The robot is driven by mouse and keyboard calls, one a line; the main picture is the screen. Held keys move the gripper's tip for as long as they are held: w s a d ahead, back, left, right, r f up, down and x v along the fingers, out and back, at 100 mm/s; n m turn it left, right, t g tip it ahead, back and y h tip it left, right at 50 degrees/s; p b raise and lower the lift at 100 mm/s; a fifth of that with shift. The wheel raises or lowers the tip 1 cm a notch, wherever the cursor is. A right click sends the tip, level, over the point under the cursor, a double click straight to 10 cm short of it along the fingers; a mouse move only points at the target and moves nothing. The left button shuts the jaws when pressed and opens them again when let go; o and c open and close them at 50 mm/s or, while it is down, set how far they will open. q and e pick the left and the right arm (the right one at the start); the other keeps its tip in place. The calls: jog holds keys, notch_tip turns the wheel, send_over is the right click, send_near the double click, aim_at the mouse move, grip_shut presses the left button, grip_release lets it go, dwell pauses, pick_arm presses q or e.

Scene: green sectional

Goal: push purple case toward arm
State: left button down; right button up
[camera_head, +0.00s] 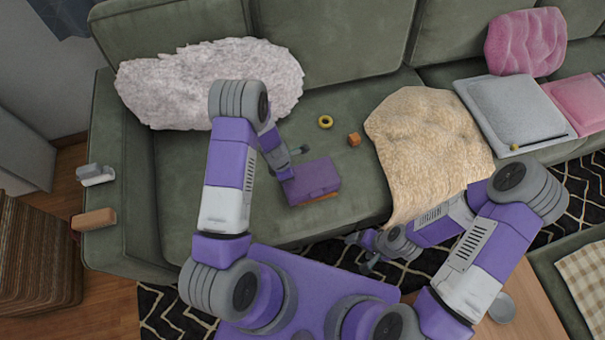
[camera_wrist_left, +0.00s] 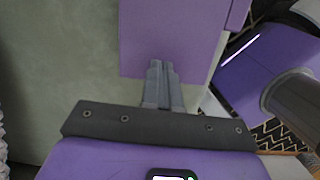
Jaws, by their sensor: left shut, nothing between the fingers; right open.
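The purple case (camera_head: 316,177) lies on the green seat cushion, near its front edge, with a brown-orange edge showing beneath it. My left gripper (camera_head: 288,168) is at the case's left side in the head view. In the left wrist view its shut, empty fingers (camera_wrist_left: 161,75) reach the edge of the purple case (camera_wrist_left: 172,38); I cannot tell whether they press on it. The sofa's left arm (camera_head: 112,160) is at the left, with open cushion between it and the case. My right gripper (camera_head: 362,252) is open and empty, low in front of the sofa.
A yellow ring (camera_head: 325,122) and a small orange cube (camera_head: 354,139) lie behind the case. A cream throw (camera_head: 425,140) is to the right, a white fluffy pillow (camera_head: 205,80) behind. A grey-white object (camera_head: 96,175) and a brown block (camera_head: 94,219) sit on the sofa arm.

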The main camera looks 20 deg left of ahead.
aim_at(303, 178)
pick_arm(q)
jog(key=w+d, duration=0.1)
jog(key=d, duration=0.1)
jog(key=w+d, duration=0.2)
jog(key=shift+d, duration=0.1)
jog(key=shift+d+f+b, duration=0.1)
jog(key=shift+f+b, duration=0.45)
jog(key=shift+b, duration=0.15)
jog(key=shift+f, duration=0.2)
jog(key=shift+s, duration=0.15)
jog(key=shift+f, duration=0.1)
